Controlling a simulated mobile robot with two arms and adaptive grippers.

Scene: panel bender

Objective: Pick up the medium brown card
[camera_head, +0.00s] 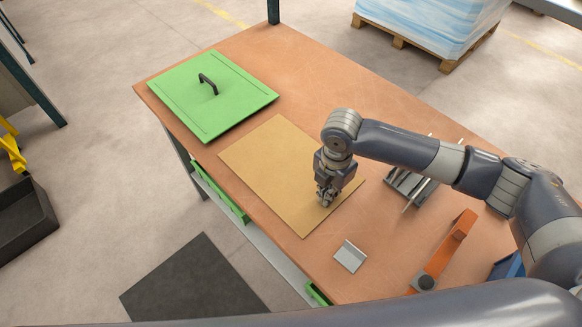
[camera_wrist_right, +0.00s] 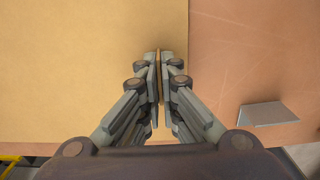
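The brown card (camera_head: 280,170) is a large flat tan sheet lying on the orange-brown table. It fills the left and middle of the right wrist view (camera_wrist_right: 70,70). My right gripper (camera_head: 325,200) points down over the card's right part, inside its edge. In the right wrist view my right gripper's fingers (camera_wrist_right: 159,55) are close together, with only a thin brown sliver between them. The card looks flat, and I cannot tell whether the fingertips touch it. My left gripper is not in view.
A green panel with a black handle (camera_head: 215,92) lies left of the card. A small grey metal plate (camera_head: 350,256), an orange tool (camera_head: 450,245) and a grey rack with rods (camera_head: 408,186) are on the right of the table (camera_head: 290,60). The table's far part is clear.

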